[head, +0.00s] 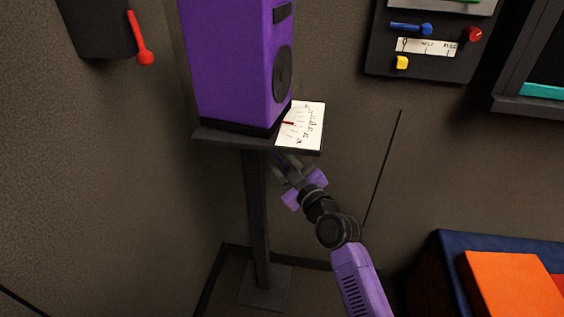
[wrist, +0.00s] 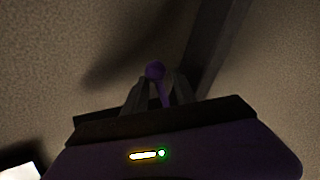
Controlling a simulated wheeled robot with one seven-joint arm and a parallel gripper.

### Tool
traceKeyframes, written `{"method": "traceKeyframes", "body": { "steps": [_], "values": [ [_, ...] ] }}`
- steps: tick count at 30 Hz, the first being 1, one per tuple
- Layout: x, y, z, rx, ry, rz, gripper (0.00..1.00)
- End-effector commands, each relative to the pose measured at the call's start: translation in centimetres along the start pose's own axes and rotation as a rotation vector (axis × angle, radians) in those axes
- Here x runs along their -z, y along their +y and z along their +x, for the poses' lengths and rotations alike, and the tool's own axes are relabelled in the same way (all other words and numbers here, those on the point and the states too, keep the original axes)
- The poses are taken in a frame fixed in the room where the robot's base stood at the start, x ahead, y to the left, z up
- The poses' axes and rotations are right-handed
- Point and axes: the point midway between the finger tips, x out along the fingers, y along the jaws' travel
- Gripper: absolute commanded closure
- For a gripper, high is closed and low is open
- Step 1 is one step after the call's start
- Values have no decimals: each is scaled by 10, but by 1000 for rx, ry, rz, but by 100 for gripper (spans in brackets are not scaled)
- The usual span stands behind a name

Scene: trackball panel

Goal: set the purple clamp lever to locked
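The purple clamp lever (wrist: 155,71) shows in the wrist view as a round knob on a thin stem. It stands between the fingers of my gripper (wrist: 161,82), with the knob at the fingertips. The fingers look apart, with a gap beside the stem; contact on either side is not clear. In the head view my gripper (head: 286,167) is just below the edge of the stand's shelf. The lever is small and dark there, mostly hidden by the fingers and the shelf. Any lock marking cannot be made out.
A purple speaker-like box (head: 238,65) stands on the dark shelf, with a white scale card (head: 305,125) at its right. A post (head: 256,215) holds the shelf. A wall panel (head: 425,68) with small levers is at upper right. A red lever (head: 140,38) is at upper left.

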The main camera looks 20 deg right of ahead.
Motion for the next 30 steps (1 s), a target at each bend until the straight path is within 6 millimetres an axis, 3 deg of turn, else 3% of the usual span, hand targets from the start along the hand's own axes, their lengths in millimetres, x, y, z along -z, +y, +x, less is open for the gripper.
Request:
{"method": "traceKeyframes", "body": {
  "steps": [9, 14, 30],
  "values": [
    [0, 0, 3, 0, -1, 0, 69],
    [0, 0, 3, 0, 0, 0, 100],
    [0, 0, 2, 0, 0, 1, 100]
  ]
}}
